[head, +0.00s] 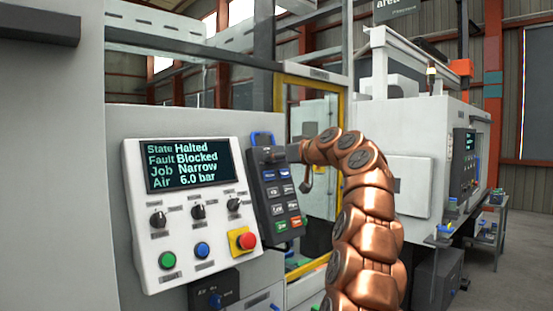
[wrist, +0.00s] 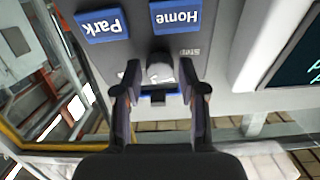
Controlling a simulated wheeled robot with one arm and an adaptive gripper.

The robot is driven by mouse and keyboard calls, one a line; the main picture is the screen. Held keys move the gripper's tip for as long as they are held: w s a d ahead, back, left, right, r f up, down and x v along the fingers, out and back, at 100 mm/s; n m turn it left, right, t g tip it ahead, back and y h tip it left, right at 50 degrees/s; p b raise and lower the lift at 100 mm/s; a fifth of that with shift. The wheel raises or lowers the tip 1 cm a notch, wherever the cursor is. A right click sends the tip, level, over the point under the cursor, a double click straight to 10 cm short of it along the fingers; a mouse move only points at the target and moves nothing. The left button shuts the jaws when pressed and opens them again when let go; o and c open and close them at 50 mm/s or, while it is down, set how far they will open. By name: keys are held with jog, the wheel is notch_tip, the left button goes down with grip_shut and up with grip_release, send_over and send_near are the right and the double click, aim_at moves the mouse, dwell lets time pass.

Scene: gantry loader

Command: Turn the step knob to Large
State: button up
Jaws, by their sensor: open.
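The grey hand pendant (head: 262,212) hangs beside the control panel, with rows of labelled buttons. In the wrist view the step knob (wrist: 160,67) shows upside down, a small dark knob on the pendant face by the blue Home and Park buttons, with a small "Step" label beside it. My gripper (wrist: 159,80) is open, its two fingers on either side of the knob. I cannot tell whether they touch it. In the head view my gripper (head: 285,153) is at the pendant's top and covers the knob there. The knob's setting is not readable.
The control panel (head: 190,275) at left has a screen (head: 180,166) reading Halted, Blocked, Narrow, 6.0 bar, several knobs and a red stop button (head: 247,240). A blue hook (head: 262,137) is above the pendant. A yellow-framed door (head: 340,105) stands behind my arm.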

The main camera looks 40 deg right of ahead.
jog(key=v, duration=1.2)
dwell(0.5)
jog(key=shift+a, duration=0.1)
